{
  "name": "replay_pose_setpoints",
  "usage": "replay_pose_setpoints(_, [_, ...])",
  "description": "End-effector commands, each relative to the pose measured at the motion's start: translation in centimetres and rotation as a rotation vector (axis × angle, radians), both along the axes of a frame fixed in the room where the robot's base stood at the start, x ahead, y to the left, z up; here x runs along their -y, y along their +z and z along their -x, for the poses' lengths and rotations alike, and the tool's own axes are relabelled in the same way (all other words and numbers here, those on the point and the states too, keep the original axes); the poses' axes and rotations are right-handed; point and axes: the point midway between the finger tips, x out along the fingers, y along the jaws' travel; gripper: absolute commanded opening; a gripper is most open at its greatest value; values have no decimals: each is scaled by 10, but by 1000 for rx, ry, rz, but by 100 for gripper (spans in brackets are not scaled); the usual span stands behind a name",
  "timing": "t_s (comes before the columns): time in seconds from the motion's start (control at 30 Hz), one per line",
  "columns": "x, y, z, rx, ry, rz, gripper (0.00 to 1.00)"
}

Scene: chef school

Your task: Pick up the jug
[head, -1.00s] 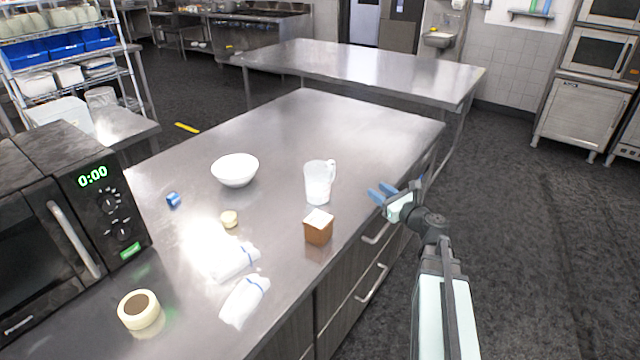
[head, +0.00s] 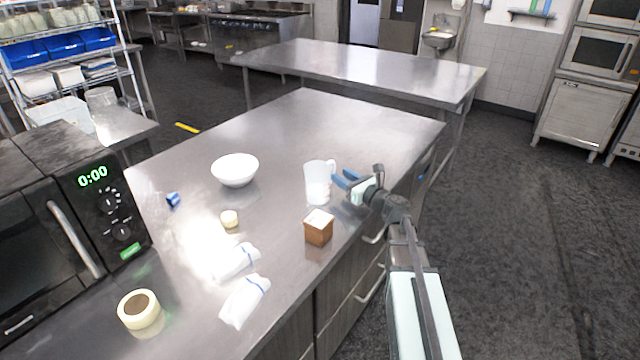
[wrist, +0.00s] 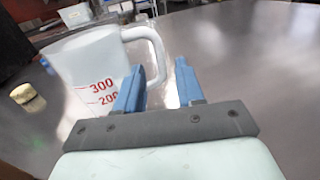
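The jug (head: 317,184) is a translucent white measuring jug standing upright on the steel counter, its handle toward the right. In the wrist view the jug (wrist: 88,68) shows red marks 300 and 200, and its handle (wrist: 150,48) is just beyond the fingers. My gripper (head: 341,179) is right of the jug, with blue fingers pointing at it. In the wrist view my gripper (wrist: 160,85) is open, with a gap between the fingers. The handle's lower part is behind the left finger; I cannot tell whether they touch.
A brown box (head: 318,232) stands in front of the jug. A white bowl (head: 235,170), a small pale round item (head: 229,218), a blue item (head: 173,199) and white cloth rolls (head: 244,300) lie leftward. A microwave (head: 70,215) stands at left. The counter's far part is clear.

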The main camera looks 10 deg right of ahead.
Motion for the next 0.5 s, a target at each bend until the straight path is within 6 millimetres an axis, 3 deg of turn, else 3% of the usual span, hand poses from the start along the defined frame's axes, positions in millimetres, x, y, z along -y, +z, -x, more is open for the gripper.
replay_pose_setpoints(0.5, [-24, 0, -44, 0, 1, 0, 38])
